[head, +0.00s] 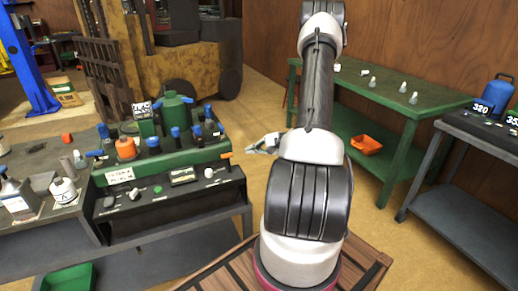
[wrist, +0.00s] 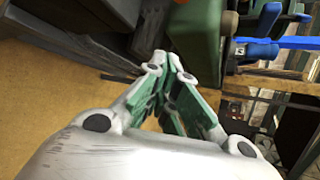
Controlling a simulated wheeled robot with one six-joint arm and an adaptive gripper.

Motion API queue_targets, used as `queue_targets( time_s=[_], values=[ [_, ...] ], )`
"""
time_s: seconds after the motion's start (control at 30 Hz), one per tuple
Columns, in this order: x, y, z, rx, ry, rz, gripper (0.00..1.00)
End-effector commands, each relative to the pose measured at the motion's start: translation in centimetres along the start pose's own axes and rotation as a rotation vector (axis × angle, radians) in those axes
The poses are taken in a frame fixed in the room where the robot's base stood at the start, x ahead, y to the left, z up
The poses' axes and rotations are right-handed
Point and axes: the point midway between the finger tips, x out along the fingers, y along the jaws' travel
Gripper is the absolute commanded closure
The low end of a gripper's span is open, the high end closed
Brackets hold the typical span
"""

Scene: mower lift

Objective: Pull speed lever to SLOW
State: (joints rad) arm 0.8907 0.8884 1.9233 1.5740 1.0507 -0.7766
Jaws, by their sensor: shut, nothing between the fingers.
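A green machine (head: 165,154) with several blue-topped parts sits on a dark bench at the left. A short orange-tipped lever (head: 226,156) sticks out at its right end; no SLOW mark is readable, so I cannot tell if this is the speed lever. My gripper (head: 253,146) is to the right of the lever, apart from it, with its fingertips pointing left. In the wrist view my gripper (wrist: 172,62) is shut and empty, its tips near the green machine (wrist: 195,30). A blue handle (wrist: 255,50) shows to the right of the tips there.
A black panel (head: 170,195) with small knobs and labels fronts the machine. White bottles (head: 63,190) stand on the bench at the left. A green table (head: 400,95) and a grey cart (head: 450,180) stand at the right. Bare floor (head: 262,115) lies behind my gripper.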

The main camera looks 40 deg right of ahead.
Motion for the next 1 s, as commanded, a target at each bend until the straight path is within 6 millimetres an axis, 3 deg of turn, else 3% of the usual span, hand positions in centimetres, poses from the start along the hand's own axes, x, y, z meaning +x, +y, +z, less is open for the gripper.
queue_targets(
  time_s=[0.1, 0.23, 0.5, 1.0],
  values=[
    [2.8, 0.1, 0.1, 0.000, -0.003, 0.002, 1.00],
    [5.0, 0.0, 0.3, 0.000, -0.002, 0.002, 1.00],
    [3.5, 0.0, 3.4, 0.001, 0.000, 0.000, 1.00],
    [3.3, 0.0, 3.7, -0.002, 0.000, -0.003, 1.00]
  ],
)
